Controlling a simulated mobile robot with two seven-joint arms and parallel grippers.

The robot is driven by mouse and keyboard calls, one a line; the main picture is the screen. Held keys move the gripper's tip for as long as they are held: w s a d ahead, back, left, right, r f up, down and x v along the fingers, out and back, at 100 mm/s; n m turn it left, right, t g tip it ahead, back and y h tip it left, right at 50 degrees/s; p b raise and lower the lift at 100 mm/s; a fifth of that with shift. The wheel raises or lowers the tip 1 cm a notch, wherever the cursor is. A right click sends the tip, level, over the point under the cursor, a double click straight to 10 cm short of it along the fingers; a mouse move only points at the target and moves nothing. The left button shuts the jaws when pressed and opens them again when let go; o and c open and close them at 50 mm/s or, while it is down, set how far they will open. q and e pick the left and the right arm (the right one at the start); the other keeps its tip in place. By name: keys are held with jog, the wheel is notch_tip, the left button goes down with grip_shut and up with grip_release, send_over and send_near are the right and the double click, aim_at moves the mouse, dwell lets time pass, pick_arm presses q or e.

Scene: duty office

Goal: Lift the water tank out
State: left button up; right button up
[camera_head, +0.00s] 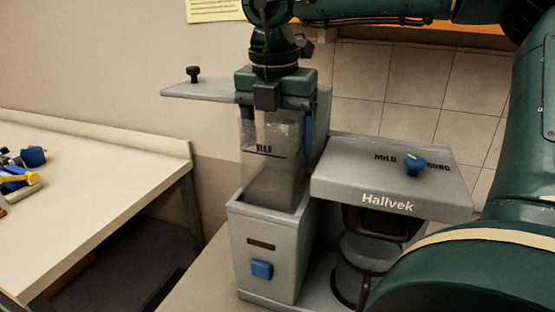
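The water tank (272,165) is a clear, upright container with dark level marks. It stands in the left part of the grey coffee machine, its lower end behind the rim of the grey housing (262,228). My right gripper (274,118), on the arm from the right, points down over the tank's top. Its fingers lie along the tank's left and right sides and look closed against it. The gripper hides the tank's top edge. A grey lid (215,91) with a black knob sticks out to the left behind the tank. My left gripper is not in view.
The machine's brewing head (392,180) with a blue knob (415,166) stands close on the right, above a dark jug (370,252). A blue button (262,270) is on the housing front. A pale table (95,190) with small tools is at left. Above the tank is my arm.

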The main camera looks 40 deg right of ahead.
jog(key=c, duration=0.5)
jog(key=shift+r, duration=0.1)
